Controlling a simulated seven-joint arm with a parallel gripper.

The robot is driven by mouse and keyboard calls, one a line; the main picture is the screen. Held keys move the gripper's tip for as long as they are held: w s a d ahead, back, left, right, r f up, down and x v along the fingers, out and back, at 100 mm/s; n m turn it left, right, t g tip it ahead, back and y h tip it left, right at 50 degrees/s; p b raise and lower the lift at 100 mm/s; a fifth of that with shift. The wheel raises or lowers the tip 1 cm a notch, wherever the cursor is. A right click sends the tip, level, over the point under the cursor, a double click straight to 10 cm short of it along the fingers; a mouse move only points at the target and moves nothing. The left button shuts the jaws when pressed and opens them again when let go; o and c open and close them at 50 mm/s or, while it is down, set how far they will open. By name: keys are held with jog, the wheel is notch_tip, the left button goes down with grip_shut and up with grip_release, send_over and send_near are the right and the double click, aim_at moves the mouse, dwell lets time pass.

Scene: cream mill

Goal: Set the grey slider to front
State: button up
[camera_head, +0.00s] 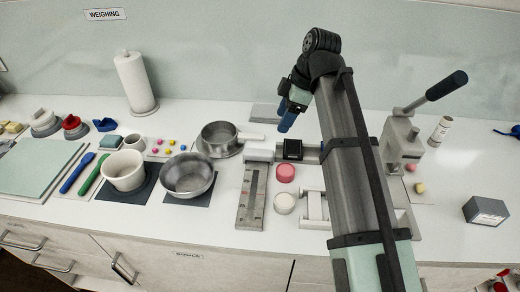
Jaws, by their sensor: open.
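A grey slider panel (251,206) lies on the counter just left of the arm, its long side running from back to front. It has a narrow slot and small scale marks. A pale block (260,152) sits at its back end; I cannot tell whether this is the sliding part. My gripper (288,118), with blue fingers, is open and empty. It appears raised behind the panel, to the right of its back end, apart from it. Its fingers overlap in this view.
A black square item (293,149), a pink disc (286,172) and a white disc (284,203) stand right of the panel. A steel bowl (188,175) and a saucepan (218,138) stand left. A lever press (403,140) stands right of my arm, which hides part of the counter.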

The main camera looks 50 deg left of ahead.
aim_at(259, 152)
jog(key=shift+m+g, duration=0.4)
jog(key=x, duration=0.9)
jog(key=a+x, duration=0.1)
jog(key=x, duration=0.4)
jog(key=shift+s+a, duration=0.15)
jog(key=shift+s, duration=0.25)
jog(key=shift+c, duration=0.4)
grip_shut()
